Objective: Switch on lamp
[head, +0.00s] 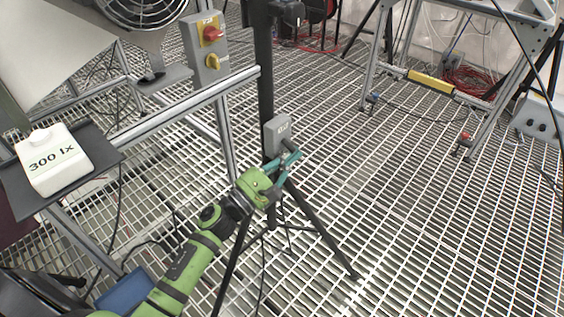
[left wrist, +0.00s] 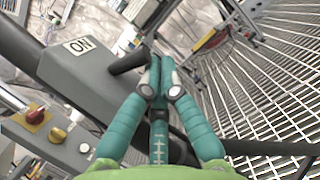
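A small grey switch box (head: 276,135) is fixed to a black tripod pole (head: 265,75) in the head view. In the left wrist view the box (left wrist: 85,78) carries an "ON" label, and a black lever (left wrist: 128,63) sticks out from its side. My left gripper (head: 290,160) is just below the lever in the head view. In the left wrist view its teal fingers (left wrist: 158,78) come together, with the tips right beside the lever's free end. I cannot tell whether they touch it. Nothing shows between the fingers. My right gripper is in neither view. The top of the pole is cut off.
A grey control box (head: 206,50) with red and yellow knobs stands behind on a metal frame. A white "300 lx" block (head: 54,160) rests on a dark plate at left. Tripod legs (head: 320,230) spread below. Open grating (head: 430,220) lies to the right.

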